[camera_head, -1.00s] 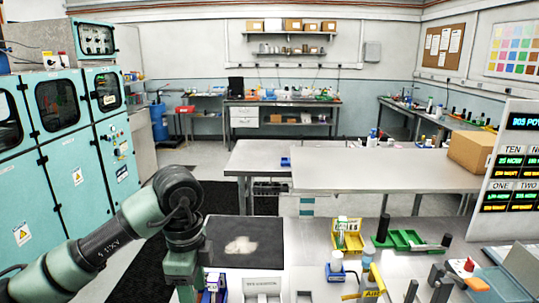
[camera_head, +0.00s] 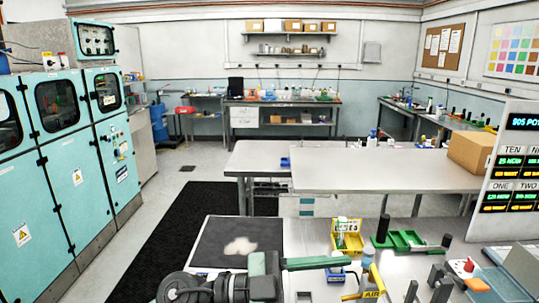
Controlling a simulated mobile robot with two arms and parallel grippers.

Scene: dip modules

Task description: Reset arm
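My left arm (camera_head: 185,289) comes in low at the bottom of the head view. Its gripper end (camera_head: 318,263) lies nearly level and points right, with a slim green part reaching in front of a small blue holder (camera_head: 338,274). I cannot tell whether it touches the holder or whether its fingers are open or shut. No held object can be made out. My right gripper is not in view.
A dark mat (camera_head: 238,240) with a pale patch lies left on the bench. A yellow bin (camera_head: 347,240), a green tray (camera_head: 405,240) and a yellow AIR tool (camera_head: 373,285) stand to the right. A cardboard box (camera_head: 470,152) sits on the table behind.

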